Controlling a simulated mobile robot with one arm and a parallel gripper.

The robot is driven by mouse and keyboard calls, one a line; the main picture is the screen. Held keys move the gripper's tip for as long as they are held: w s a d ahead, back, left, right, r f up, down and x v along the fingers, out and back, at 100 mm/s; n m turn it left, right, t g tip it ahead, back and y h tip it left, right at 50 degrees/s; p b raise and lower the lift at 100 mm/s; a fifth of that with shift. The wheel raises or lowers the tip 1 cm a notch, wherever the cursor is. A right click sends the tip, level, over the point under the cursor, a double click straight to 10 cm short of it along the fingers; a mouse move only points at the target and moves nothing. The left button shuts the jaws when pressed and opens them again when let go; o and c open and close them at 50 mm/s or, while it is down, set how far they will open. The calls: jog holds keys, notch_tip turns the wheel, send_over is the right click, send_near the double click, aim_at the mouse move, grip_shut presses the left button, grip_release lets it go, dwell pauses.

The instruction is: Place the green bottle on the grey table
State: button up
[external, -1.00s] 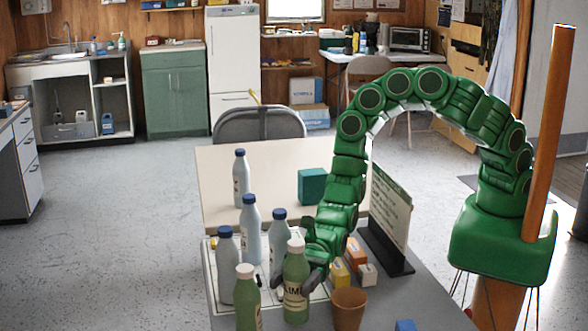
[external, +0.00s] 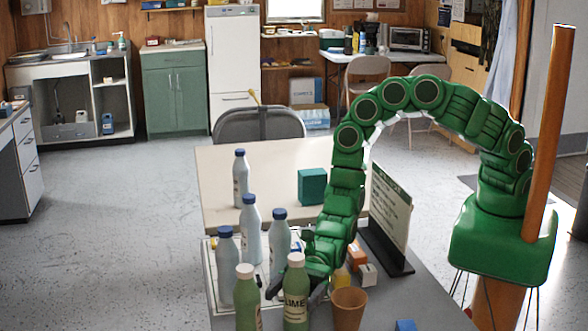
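A green bottle with a pale cap and a "LIME" label (external: 296,302) is at the front of the grey table (external: 425,296). My gripper (external: 297,284) is at this bottle, with dark fingers around its upper body, and appears shut on it. The bottle looks upright. Its base is at the frame's lower edge, so I cannot tell whether it touches the table. A second green bottle (external: 247,302) stands close to its left.
Several white bottles with blue caps, one of them (external: 226,270), stand to the left and behind. A brown cup (external: 348,310) is close on the right. A teal block (external: 312,186) sits on the beige table (external: 290,160).

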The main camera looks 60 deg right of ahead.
jog(key=shift+r, duration=0.15)
jog(key=d, duration=0.7)
jog(key=shift+w+d, duration=0.25)
jog(key=shift+w, duration=0.2)
